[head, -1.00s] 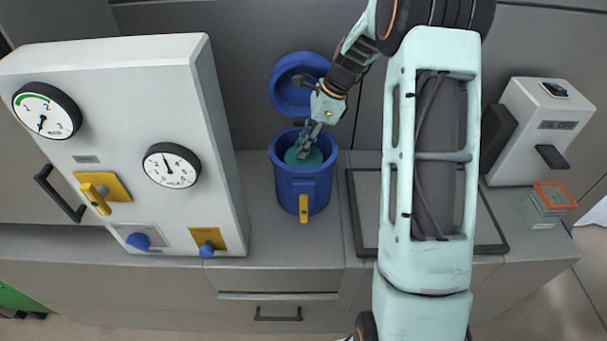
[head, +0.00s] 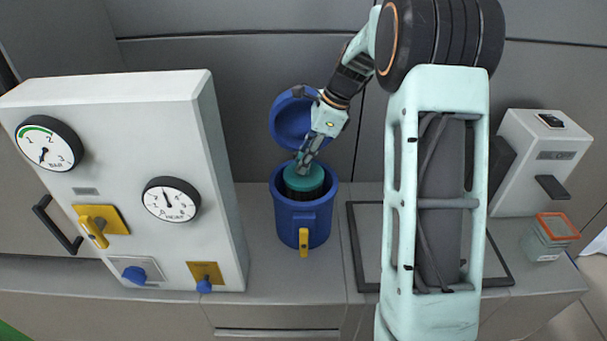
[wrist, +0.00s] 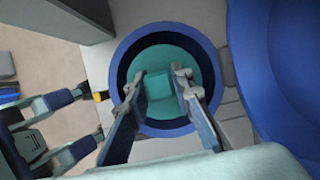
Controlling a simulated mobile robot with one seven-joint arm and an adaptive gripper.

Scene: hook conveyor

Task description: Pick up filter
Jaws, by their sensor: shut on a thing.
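The filter (head: 304,182) has a teal round top and a dark body. It stands partly raised inside the blue housing (head: 290,232), its top near the rim and its lower part hidden by the housing wall. My gripper (head: 304,163) reaches down from above and is shut on the filter's top. In the wrist view the teal filter top (wrist: 193,58) shows a square raised grip (wrist: 158,85) between the two fingers of my gripper (wrist: 160,88).
The housing's blue lid (head: 290,122) stands open behind it. A white gauge panel (head: 130,105) stands close on the left. A dark-framed plate (head: 357,250) lies to the right, partly behind my arm. A clear orange-rimmed container (head: 548,238) sits at the far right.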

